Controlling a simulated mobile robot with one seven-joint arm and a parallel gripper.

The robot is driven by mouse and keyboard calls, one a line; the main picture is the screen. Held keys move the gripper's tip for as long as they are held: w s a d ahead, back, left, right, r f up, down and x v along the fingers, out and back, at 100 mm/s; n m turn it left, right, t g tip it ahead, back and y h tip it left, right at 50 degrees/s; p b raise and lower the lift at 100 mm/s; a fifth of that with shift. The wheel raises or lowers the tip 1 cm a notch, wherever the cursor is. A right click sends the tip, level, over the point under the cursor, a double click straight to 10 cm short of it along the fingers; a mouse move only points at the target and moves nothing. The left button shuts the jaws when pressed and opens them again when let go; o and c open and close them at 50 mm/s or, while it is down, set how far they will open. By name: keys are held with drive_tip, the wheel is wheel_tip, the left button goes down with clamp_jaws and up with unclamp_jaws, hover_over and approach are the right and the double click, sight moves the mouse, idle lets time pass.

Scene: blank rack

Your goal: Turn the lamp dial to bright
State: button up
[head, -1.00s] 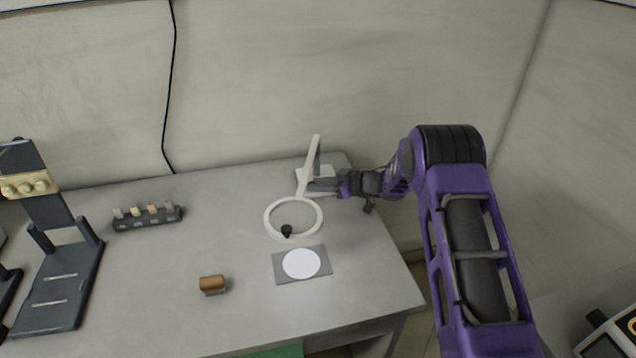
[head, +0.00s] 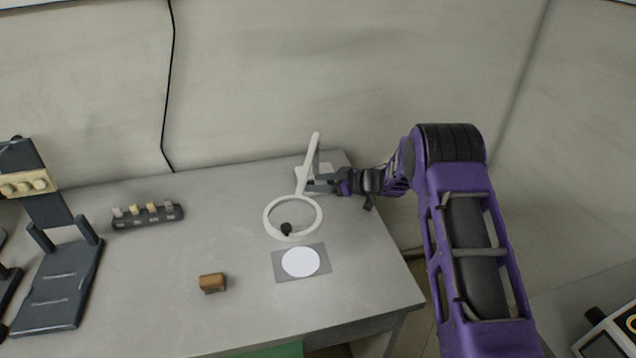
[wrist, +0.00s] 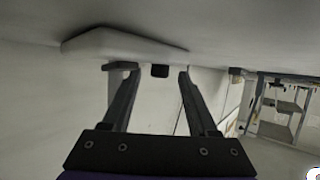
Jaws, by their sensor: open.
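The white lamp (head: 309,160) stands at the back right of the table, with a slanted post and a ring-shaped head (head: 268,228). Its flat base shows in the wrist view (wrist: 115,42), which looks upside down. A small dark block, seemingly the dial (wrist: 160,71), is at the base's edge, between my fingertips in the picture. My gripper (head: 312,184) is beside the lamp base, reaching in from the right. It is open, and the wrist view shows its two fingers (wrist: 157,76) apart with nothing clamped. I cannot tell whether a finger touches the dial, and its setting is not readable.
A small black object (head: 286,229) shows within the lamp ring. A grey card with a white disc (head: 300,262) lies in front, and a brown block (head: 212,283) to its left. A dark rack with several pegs (head: 147,217) and a dark stand (head: 62,285) are farther left.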

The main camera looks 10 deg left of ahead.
drive_tip(key=v, duration=1.7)
drive_tip(key=shift+r+p, duration=0.15)
drive_tip(key=shift+p, duration=0.3)
